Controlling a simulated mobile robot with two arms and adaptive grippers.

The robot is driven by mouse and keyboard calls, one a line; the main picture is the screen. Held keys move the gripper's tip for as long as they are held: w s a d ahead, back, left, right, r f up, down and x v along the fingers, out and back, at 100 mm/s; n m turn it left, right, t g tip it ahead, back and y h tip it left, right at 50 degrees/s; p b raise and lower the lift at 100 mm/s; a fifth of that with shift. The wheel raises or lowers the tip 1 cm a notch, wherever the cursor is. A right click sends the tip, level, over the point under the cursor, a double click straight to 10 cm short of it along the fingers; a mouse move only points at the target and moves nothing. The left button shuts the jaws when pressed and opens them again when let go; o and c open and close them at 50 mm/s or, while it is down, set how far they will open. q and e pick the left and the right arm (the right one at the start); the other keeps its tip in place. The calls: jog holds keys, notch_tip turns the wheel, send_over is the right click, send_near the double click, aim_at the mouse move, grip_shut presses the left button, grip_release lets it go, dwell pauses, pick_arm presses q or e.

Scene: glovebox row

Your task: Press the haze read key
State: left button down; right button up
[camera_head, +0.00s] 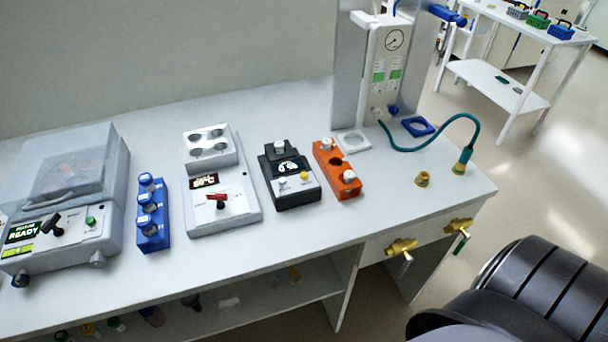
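A small black meter (290,190) stands near the middle of the bench and looks like the haze meter. It has a lit display (288,166), a white cap or vial top (280,147) at its back, and two buttons on its sloped front. One button is pale (283,184) and the other is yellow (304,178). The labels are too small to read, so I cannot tell which button is the haze read key. Neither of my grippers is in view.
Left of the meter stand a grey heater block (240,202), a blue vial rack (153,236) and a lidded grey machine (108,232). An orange rack (328,170) stands close on its right. Brass valves (401,246) stick out from the bench front. Bare bench lies before the meter.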

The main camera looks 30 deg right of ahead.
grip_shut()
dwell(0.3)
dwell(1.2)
